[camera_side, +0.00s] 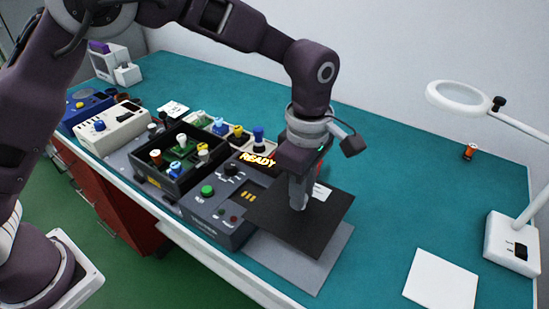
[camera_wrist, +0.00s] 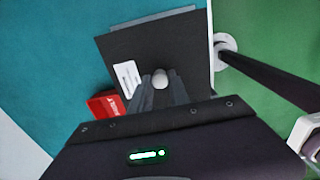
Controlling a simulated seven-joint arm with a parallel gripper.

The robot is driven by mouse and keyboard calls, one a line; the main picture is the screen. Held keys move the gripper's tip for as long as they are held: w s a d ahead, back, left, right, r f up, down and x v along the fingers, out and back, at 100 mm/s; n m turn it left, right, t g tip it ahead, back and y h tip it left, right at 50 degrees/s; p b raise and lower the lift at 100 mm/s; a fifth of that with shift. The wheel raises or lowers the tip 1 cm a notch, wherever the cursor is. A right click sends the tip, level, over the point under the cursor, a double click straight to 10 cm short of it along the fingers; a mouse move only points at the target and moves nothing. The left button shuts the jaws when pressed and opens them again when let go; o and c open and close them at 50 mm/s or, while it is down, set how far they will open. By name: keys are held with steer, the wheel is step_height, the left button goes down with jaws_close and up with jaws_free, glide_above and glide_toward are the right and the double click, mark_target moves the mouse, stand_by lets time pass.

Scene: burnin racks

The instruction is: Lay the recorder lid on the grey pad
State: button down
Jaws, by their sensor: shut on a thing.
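The recorder lid is a dark square plate (camera_side: 325,222) with a pale round knob (camera_wrist: 160,77) and a white label. My gripper (camera_side: 298,203) is shut on the lid's knob from above; the fingers also show in the wrist view (camera_wrist: 160,92). The lid looks about level. The grey pad (camera_side: 305,268) lies on the teal bench, partly hidden under the lid. In the wrist view a strip of the pad (camera_wrist: 150,18) shows beyond the lid's far edge. I cannot tell how large the gap between lid and pad is.
A black tray (camera_side: 170,183) holds coloured knobbed parts. A red object (camera_wrist: 106,103) sits beside the lid. A white sheet (camera_side: 441,279) and magnifier lamp (camera_side: 509,243) are right.

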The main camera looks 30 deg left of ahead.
steer(key=shift+s+d+f, duration=0.1)
steer(key=shift+d+f, duration=0.1)
step_height(320, 180, down, 9)
steer(key=shift+f, duration=0.1)
steer(key=shift+f, duration=0.1)
stand_by(0.7)
steer(key=c, duration=1.2)
jaws_free()
steer(key=shift+o, duration=0.2)
steer(key=shift+r, duration=3.5)
